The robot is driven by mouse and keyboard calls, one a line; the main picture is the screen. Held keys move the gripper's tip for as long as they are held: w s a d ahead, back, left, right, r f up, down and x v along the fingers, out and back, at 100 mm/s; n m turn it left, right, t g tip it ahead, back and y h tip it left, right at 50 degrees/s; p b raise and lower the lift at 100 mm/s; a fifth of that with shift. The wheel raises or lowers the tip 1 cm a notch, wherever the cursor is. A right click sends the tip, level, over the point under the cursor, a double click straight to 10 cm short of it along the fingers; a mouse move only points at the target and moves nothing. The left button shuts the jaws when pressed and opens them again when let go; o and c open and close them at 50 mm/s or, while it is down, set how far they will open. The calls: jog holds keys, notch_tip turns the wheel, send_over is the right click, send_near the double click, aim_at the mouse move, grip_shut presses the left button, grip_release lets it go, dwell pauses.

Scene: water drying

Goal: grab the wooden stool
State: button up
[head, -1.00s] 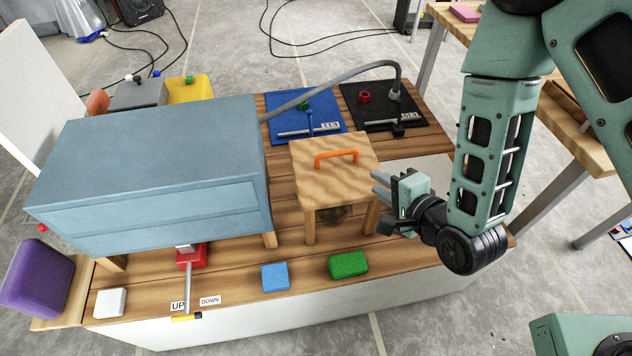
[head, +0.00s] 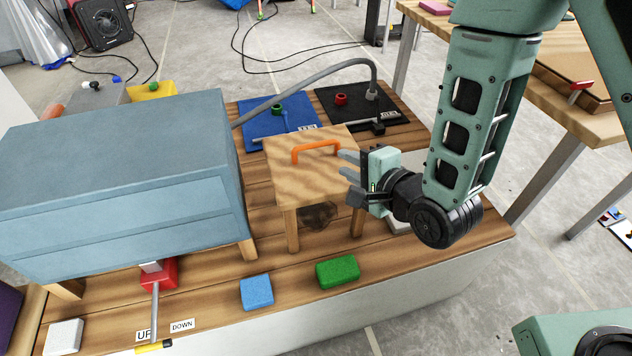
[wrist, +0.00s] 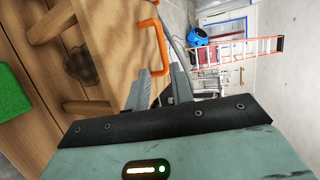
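The wooden stool (head: 292,172) stands on the plank-topped bench, with an orange handle (head: 316,151) on its seat. My gripper (head: 347,166) is at the right edge of the stool's seat, its fingers pointing left toward the handle. In the wrist view the stool (wrist: 105,45) fills the upper left and the orange handle (wrist: 160,45) stands just beyond my fingertips (wrist: 160,78). I cannot tell whether a finger touches the seat. A dark round thing (head: 318,214) shows under the stool.
A blue-grey cabinet (head: 115,165) stands left of the stool. Blue (head: 257,291) and green (head: 338,272) blocks lie in front. A blue mat (head: 262,132) and a black mat (head: 350,110) with a grey pipe lie behind. The bench (head: 300,270) has some bare room in front.

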aim_at(318, 145)
jog(key=shift+w+a+f+b, duration=0.2)
jog(key=shift+w+f+b, duration=0.15)
jog(key=shift+b, duration=0.2)
jog(key=b+x, duration=0.1)
jog(key=x, duration=0.4)
jog(key=shift+w+a+b, duration=0.25)
jog(key=shift+w+b, duration=0.05)
jog(key=shift+b, duration=0.05)
jog(key=shift+x, duration=2.95)
jog(key=shift+w+d+r, duration=0.15)
jog(key=shift+w, duration=0.05)
grip_shut()
jog(key=shift+r, duration=0.15)
